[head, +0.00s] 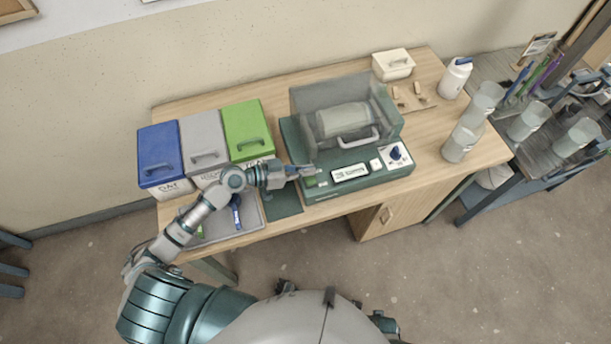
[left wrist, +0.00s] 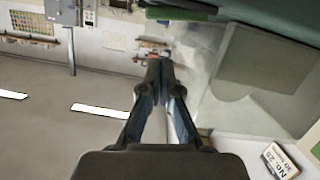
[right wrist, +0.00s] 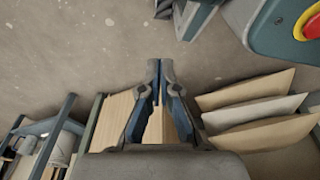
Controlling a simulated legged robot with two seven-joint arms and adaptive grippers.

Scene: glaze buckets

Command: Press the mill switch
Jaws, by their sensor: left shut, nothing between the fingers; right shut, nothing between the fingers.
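The mill (head: 348,191) is a dark green machine with a clear cover (head: 335,90) over a pale drum (head: 342,118). Its front panel has a display (head: 350,173), a blue knob (head: 395,152) and a small green switch-like part (head: 310,181) at the left end. My left gripper (head: 312,171) is shut and empty at that left end, right by the green part; I cannot tell whether it touches. The left wrist view shows its closed fingertips (left wrist: 158,66). My right gripper (right wrist: 160,72) is shut and empty in the right wrist view, away from the mill.
Blue (head: 158,147), grey (head: 203,139) and green (head: 247,128) lidded bins stand left of the mill, behind a grey tray (head: 254,215). Clear containers (head: 461,142) and a white bottle (head: 455,78) stand at right. A cream box (head: 393,63) is behind.

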